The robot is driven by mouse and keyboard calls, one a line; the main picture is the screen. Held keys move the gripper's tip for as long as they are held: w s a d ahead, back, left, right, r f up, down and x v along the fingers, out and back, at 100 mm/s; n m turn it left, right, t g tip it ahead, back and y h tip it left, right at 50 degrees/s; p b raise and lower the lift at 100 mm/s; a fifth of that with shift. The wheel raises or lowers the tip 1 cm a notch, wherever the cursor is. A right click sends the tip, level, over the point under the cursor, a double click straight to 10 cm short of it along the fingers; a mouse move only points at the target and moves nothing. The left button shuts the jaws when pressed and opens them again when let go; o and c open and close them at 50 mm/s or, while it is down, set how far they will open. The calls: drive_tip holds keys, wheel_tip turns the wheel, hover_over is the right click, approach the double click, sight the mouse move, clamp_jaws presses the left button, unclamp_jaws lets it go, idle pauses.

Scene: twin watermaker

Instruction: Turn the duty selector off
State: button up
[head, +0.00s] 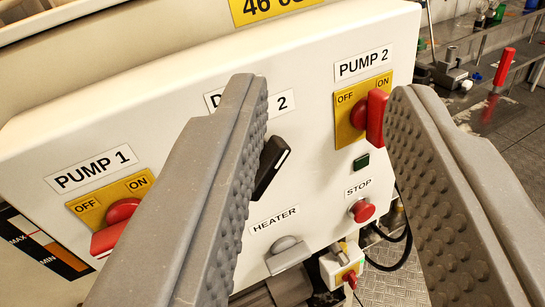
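The duty selector (271,166) is a black knob with a white line near its upper end, on the cream control panel (310,65). It is tilted, its upper end leaning right. My left finger hides part of it and most of the label above, where only "D" and "2" show. Its position marks are not visible. My gripper (325,92) is open and empty, its two grey fingers wide apart in front of the panel. The selector shows just right of the left finger; I cannot tell whether they touch.
The red PUMP 2 handle (376,118) stands upright beside my right finger. The red PUMP 1 handle (109,238) is partly behind my left finger. A green button (362,161), red STOP button (362,211) and grey HEATER switch (287,252) are lower on the panel.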

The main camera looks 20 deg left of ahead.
wheel_tip(320, 180, down, 10)
drive_tip(key=w+f+m+t+y+p, duration=0.1)
drive_tip(key=w+y+p, duration=0.1)
drive_tip(key=y+p, duration=0.15)
drive_tip(key=m+t+y+p, duration=0.1)
drive_tip(key=m+y+p, duration=0.1)
drive_tip(key=m+p, duration=0.15)
approach(267, 184)
drive_tip(key=shift+t, duration=0.3)
drive_tip(key=p+x, duration=0.1)
drive_tip(key=x, duration=0.8)
drive_tip(key=shift+w+a+f, duration=0.1)
drive_tip(key=shift+w+a, duration=0.1)
drive_tip(key=shift+w, duration=0.1)
clamp_jaws()
